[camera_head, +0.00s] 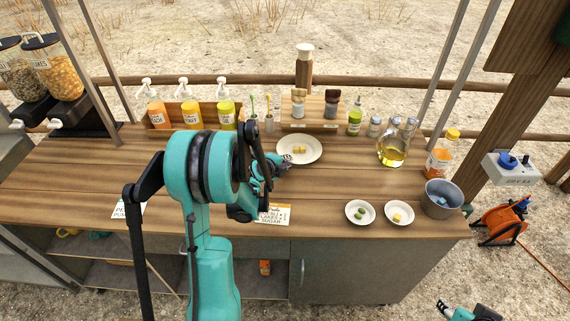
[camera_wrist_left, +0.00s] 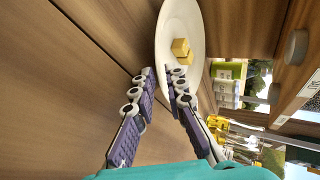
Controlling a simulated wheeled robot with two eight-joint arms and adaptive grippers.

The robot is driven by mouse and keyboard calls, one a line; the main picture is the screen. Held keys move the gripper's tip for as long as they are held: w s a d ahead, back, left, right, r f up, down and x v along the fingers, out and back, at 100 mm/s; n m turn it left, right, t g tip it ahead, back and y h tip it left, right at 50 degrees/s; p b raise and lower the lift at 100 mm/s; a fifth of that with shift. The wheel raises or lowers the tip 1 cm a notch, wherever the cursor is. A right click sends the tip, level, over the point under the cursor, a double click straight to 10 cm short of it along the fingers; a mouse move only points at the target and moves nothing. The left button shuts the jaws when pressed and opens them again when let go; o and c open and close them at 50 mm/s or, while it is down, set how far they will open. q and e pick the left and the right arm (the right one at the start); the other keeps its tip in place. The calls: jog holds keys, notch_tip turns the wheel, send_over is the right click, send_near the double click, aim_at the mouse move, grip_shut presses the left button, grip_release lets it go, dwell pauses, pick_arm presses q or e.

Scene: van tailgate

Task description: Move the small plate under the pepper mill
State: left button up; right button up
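A white plate (camera_head: 313,158) with yellow cubes on it lies on the counter before the wooden rack. It also shows in the left wrist view (camera_wrist_left: 168,35). My left gripper (camera_head: 284,165) is at the plate's near-left edge, open and empty. In the left wrist view its fingers (camera_wrist_left: 160,73) are apart, one overlapping the plate and one outside the rim; contact is unclear. A tall brown mill with a white top (camera_head: 304,68) rises behind two shorter mill-like pieces, one light (camera_head: 298,104) and one dark (camera_head: 332,104).
Two small dishes (camera_head: 360,221) (camera_head: 399,221) with food bits and a grey bucket (camera_head: 440,200) stand at front right. Pump bottles (camera_head: 190,115), an oil jug (camera_head: 394,150) and a shaker (camera_head: 355,120) line the back. A label card (camera_head: 276,214) lies near the front edge.

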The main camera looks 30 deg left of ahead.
pick_arm(q)
grip_shut()
jog(key=shift+w+d+b, duration=0.2)
jog(key=shift+w+d, duration=0.65)
jog(key=shift+d, duration=0.6)
jog(key=shift+w+d+b, duration=0.15)
jog(key=shift+w+d, duration=0.7)
jog(key=shift+d, duration=0.6)
jog(key=shift+w+d+b, duration=0.2)
jog(key=shift+w+d, duration=0.65)
jog(key=shift+d, duration=0.6)
jog(key=shift+c, duration=1)
grip_release()
jog(key=o, duration=0.6)
